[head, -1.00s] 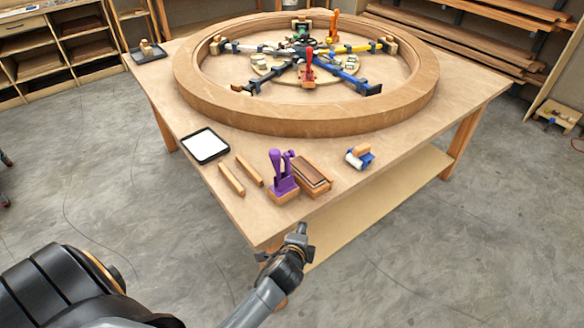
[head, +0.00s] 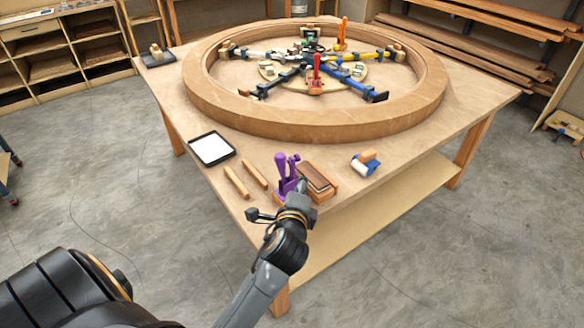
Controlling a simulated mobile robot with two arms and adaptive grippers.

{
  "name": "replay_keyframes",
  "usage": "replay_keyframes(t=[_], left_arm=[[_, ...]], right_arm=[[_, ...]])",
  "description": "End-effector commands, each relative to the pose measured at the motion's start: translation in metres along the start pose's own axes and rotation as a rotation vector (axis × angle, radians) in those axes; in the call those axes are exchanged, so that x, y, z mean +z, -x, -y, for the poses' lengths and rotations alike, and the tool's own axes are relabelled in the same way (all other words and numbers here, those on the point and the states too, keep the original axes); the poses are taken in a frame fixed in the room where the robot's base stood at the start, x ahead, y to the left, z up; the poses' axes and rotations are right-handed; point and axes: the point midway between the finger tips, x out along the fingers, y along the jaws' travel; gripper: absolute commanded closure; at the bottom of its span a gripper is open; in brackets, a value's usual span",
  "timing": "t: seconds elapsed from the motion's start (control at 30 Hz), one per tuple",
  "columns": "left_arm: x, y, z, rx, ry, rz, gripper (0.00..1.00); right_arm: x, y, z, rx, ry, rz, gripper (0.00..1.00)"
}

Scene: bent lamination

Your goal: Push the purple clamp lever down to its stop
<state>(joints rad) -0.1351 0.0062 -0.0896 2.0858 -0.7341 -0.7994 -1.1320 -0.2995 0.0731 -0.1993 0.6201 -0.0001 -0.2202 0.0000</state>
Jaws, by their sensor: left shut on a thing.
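The purple toggle clamp (head: 282,183) stands on a small wooden block near the front edge of the table. Its purple lever (head: 293,160) points up beside another upright purple part. My left gripper (head: 301,186) reaches in from the front, with its fingertips at the right side of the clamp. It is shut on part of the purple clamp, apparently the lever, though the exact contact is small and partly hidden by the gripper. The lower clamp and its block are partly covered by my wrist. My right gripper is out of view.
A brown wooden block (head: 318,180) sits close to the right of the clamp. Two wooden sticks (head: 237,182) and a white-topped tray (head: 211,148) lie to the left. A blue-and-white roller (head: 366,164) lies right. A large wooden ring (head: 300,122) fills the table behind.

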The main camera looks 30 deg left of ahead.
Motion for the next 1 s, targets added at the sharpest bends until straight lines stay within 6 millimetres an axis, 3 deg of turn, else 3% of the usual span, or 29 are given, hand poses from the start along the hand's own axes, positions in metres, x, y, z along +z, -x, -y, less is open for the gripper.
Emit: replay_keyframes(t=[0.17, 0.57, 0.7, 1.0], left_arm=[[0.001, -0.019, 0.002, -0.001, 0.000, 0.002, 1.00], [0.001, -0.102, 0.002, 0.000, 0.001, 0.001, 1.00], [0.024, -0.090, 0.003, 0.001, -0.002, 0.002, 1.00], [0.038, -0.085, 0.000, 0.000, 0.000, 0.000, 1.00]], right_arm=[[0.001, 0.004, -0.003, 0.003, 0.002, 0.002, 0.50], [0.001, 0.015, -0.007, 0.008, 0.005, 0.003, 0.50], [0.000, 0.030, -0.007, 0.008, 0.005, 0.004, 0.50], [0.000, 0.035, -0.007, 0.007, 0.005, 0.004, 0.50]])
